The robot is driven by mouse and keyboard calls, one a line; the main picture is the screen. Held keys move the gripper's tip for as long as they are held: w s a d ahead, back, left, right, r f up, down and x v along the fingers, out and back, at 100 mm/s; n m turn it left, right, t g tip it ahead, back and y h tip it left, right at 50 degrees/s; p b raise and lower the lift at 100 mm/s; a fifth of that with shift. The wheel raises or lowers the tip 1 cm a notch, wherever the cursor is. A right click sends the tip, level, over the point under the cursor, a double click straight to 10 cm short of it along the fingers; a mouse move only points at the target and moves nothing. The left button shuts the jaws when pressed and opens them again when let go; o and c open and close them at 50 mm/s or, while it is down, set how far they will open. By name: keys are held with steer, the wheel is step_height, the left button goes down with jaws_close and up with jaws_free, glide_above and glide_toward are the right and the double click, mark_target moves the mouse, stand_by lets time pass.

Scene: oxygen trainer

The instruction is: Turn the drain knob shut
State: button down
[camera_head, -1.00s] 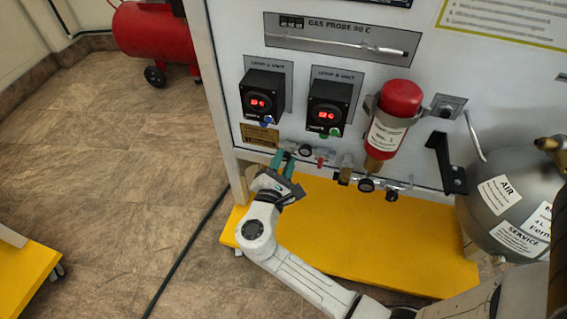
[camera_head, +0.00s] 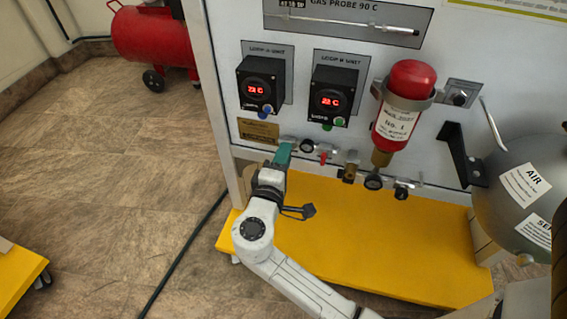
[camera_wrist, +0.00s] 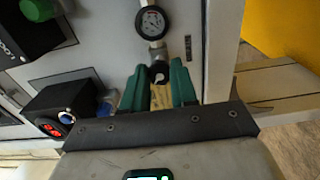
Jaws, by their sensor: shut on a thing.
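My gripper (camera_head: 283,154) is at the left end of the row of fittings along the panel's lower edge, its teal fingers pointing at the panel. In the wrist view my gripper (camera_wrist: 159,80) has its fingertips on both sides of a small black knob (camera_wrist: 159,72), which appears to be the drain knob, and is shut on it. The knob sits in line with a silver fitting below a round gauge (camera_wrist: 151,22). In the head view the fingers hide the knob. Its exact turn angle cannot be read.
A red-handled valve (camera_head: 324,152) and more fittings lie to the right. Two black loop units (camera_head: 260,85) are above. A red cylinder (camera_head: 409,82) and a grey air tank (camera_head: 515,185) stand farther right. The yellow base (camera_head: 350,240) juts out below; open floor is left.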

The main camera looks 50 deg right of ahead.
steer(key=m+b, duration=0.5)
steer(key=m, duration=0.3)
steer(key=shift+f+m, duration=0.15)
steer(key=shift+m, duration=0.15)
stand_by(0.3)
steer(key=c, duration=0.9)
jaws_free()
steer(key=shift+a, duration=0.15)
steer(key=shift+p+v, duration=1.65)
steer(key=shift+v, duration=3.7)
